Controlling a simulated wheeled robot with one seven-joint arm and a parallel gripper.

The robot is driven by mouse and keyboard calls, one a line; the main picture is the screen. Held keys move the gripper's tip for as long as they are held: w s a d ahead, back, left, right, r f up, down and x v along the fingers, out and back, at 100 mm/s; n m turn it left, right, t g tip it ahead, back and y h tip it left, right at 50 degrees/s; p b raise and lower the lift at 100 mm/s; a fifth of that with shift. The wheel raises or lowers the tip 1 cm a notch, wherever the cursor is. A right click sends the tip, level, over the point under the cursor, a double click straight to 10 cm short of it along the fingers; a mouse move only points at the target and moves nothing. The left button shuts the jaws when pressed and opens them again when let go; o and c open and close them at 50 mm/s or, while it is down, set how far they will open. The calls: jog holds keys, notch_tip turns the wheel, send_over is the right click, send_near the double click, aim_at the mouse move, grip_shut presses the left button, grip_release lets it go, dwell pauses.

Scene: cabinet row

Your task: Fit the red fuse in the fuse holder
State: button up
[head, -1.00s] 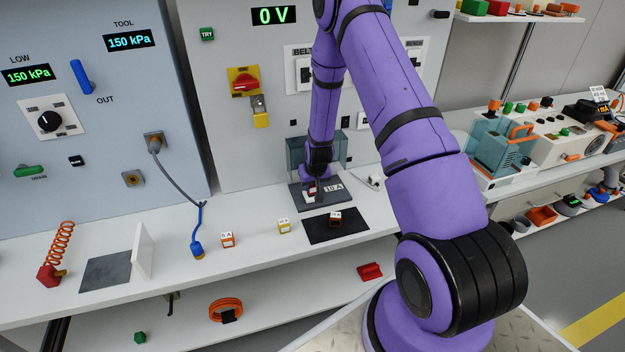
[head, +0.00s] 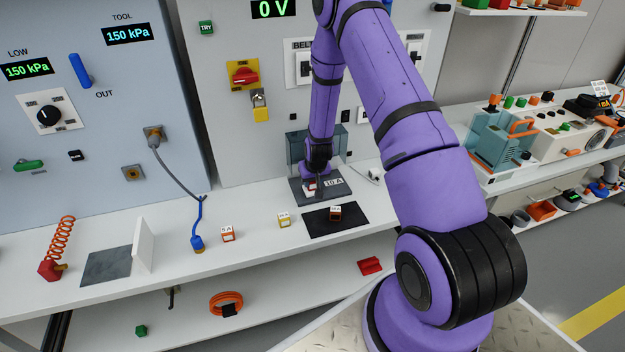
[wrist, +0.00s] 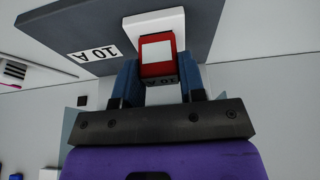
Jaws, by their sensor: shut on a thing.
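The red fuse (wrist: 157,52) has a white face and a dark end marked 10 A. My gripper (wrist: 160,76) is shut on it, with a blue finger on each side. The fuse holder is a dark grey base (head: 305,195) with a 10 A label and a raised white block (wrist: 154,20). In the wrist view the fuse overlaps the white block, touching it or very near. I cannot tell how deep it sits, as its far end is hidden. In the head view my gripper (head: 316,184) is over the holder and mostly hides the fuse.
A clear teal cover (head: 299,148) stands behind the holder. A dark red fuse (head: 335,213) lies on the black mat (head: 320,229) in front. A yellow fuse (head: 284,220) and an orange fuse (head: 228,234) stand to the left, with free bench between them.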

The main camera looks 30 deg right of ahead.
dwell(0.3)
jog(key=o, duration=1.1)
jog(key=v, duration=1)
jog(key=shift+r, duration=0.3)
jog(key=shift+s+r, duration=0.1)
jog(key=shift+s, duration=0.05)
